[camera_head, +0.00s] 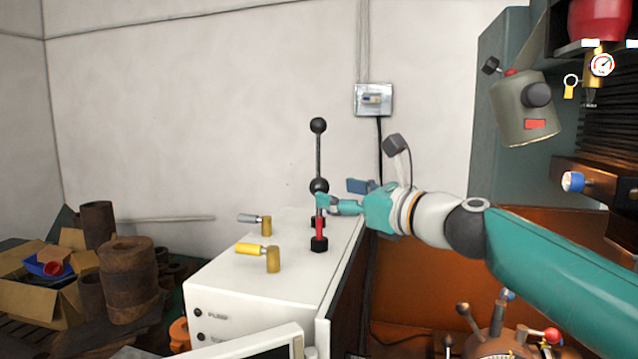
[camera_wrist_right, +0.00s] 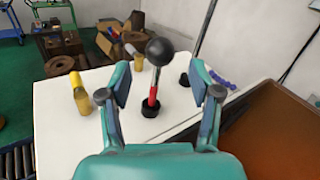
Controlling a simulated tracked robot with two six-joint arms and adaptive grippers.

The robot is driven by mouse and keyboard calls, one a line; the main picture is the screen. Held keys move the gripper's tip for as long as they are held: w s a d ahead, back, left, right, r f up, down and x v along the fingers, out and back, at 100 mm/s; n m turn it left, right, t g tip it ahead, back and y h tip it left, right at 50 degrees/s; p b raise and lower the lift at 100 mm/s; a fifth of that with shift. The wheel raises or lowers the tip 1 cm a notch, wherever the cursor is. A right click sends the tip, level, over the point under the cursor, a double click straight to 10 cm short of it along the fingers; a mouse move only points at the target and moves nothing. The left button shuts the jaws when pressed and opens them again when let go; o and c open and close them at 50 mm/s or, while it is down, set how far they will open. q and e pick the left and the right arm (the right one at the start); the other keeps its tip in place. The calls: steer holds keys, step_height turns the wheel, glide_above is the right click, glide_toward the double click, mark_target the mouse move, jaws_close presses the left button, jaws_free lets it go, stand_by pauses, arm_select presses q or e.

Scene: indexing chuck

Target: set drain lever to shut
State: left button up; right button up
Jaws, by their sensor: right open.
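Two upright levers with black ball knobs stand on a white cabinet; no readable label shows which is the drain lever. The nearer lever (camera_head: 319,229) has a red lower shaft and black base. The farther, taller lever (camera_head: 318,150) stands behind it. My right gripper (camera_head: 328,204) reaches in from the right at the nearer lever, just below its knob. In the right wrist view my right gripper (camera_wrist_right: 157,88) is open, with the red-shafted lever (camera_wrist_right: 153,97) standing between its fingers. Whether a finger touches it cannot be told. My left gripper is not in view.
The white cabinet (camera_head: 240,282) also bears a yellow-handled valve (camera_head: 258,252) and a grey-handled valve (camera_head: 254,221) left of the levers. Rusty cylinders (camera_head: 127,280) and a cardboard box (camera_head: 35,295) lie at left. An orange-brown panel (camera_head: 420,285) is at right.

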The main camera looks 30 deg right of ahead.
mark_target(326, 190)
steer(key=w, duration=0.4)
steer(key=w+p, duration=0.1)
steer(key=shift+w+a, duration=0.35)
steer(key=shift+w, duration=0.05)
jaws_close()
